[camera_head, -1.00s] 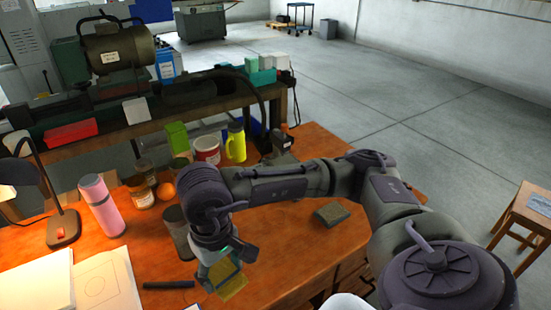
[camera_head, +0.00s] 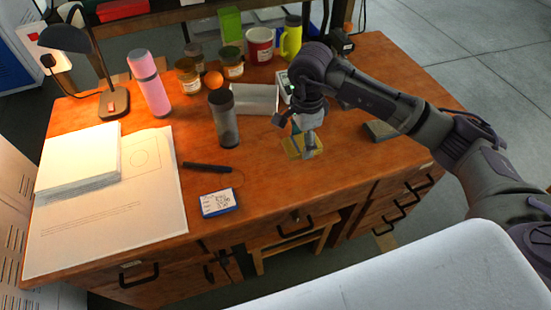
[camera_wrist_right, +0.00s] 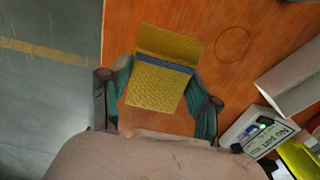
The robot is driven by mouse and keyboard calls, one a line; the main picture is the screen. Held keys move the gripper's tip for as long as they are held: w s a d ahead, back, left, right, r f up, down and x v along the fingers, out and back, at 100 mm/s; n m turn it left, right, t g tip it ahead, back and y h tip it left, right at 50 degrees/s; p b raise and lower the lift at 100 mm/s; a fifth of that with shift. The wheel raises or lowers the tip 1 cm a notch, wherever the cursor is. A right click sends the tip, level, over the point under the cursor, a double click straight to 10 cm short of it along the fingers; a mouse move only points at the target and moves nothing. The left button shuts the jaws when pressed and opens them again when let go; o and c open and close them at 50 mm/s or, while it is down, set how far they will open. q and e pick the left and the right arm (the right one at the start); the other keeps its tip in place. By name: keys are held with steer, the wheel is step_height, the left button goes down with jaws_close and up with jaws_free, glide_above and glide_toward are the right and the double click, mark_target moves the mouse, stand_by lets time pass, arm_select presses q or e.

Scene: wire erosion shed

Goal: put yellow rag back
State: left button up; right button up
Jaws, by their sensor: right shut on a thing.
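The yellow rag (camera_head: 301,147) is at the right half of the wooden desk, below my right gripper (camera_head: 305,128). In the right wrist view the rag (camera_wrist_right: 158,90) looks like a flat yellow rectangle with a blue stripe and a fold line, lying between the two green-padded fingers. My right gripper (camera_wrist_right: 162,98) is shut on it. Whether the rag touches the desk top cannot be told. My left gripper is not in view.
On the desk (camera_head: 270,185) stand a dark tumbler (camera_head: 225,120), a grey tray (camera_head: 255,99), jars, a red mug (camera_head: 260,46) and a yellow flask (camera_head: 291,40). A blue-white box (camera_head: 217,203) lies in front. A dark block (camera_head: 380,130) is to the right. A ring (camera_wrist_right: 232,44) marks the desk.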

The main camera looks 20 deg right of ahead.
glide_above(275, 167)
step_height(275, 167, down, 4)
steer(key=shift+r+p, duration=0.1)
steer(key=shift+p, duration=0.35)
step_height(275, 167, down, 4)
steer(key=shift+r+p, duration=0.1)
steer(key=shift+p, duration=0.3)
steer(key=shift+f, duration=0.3)
steer(key=o, duration=1)
